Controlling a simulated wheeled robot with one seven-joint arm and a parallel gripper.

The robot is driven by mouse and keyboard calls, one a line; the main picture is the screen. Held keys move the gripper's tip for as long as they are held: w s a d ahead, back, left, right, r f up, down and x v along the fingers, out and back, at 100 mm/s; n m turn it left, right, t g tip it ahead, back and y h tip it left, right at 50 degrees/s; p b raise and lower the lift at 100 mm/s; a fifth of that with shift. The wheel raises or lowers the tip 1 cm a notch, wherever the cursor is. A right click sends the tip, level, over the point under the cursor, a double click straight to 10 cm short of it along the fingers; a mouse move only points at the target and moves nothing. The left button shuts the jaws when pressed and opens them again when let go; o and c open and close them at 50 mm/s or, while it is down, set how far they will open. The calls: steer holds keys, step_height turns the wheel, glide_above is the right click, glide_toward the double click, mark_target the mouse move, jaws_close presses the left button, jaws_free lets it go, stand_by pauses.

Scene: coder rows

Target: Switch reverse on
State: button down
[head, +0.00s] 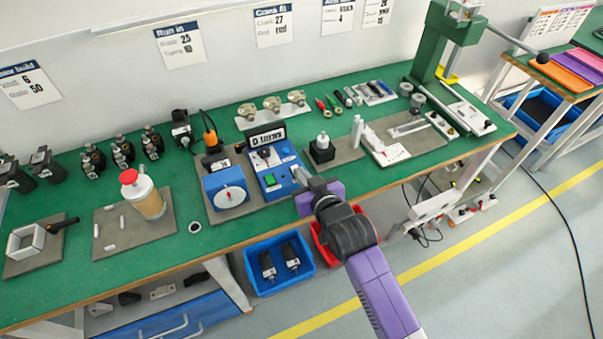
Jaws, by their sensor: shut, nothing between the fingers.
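A blue control box (272,180) stands on the green bench in the head view. Its sloped front has a green button, a dark knob on a pale panel and small light-coloured controls along its right side. The labels are too small to read, so I cannot tell which control is reverse. A dark display (266,136) stands at its back. My gripper (301,176) is shut and empty, at the right edge of the box, with its fingers pointing toward the panel. I cannot tell whether it touches a control. The purple hand hides the bench just right of the box.
A blue unit with a white dial (230,196) stands left of the box. A small black block (322,151) stands behind right of my gripper. A red-topped bottle (144,195) is farther left. Blue (257,284) and red bins sit below the bench's front edge.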

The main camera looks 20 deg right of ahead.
steer(key=shift+r+p, duration=0.65)
steer(key=shift+p, duration=0.1)
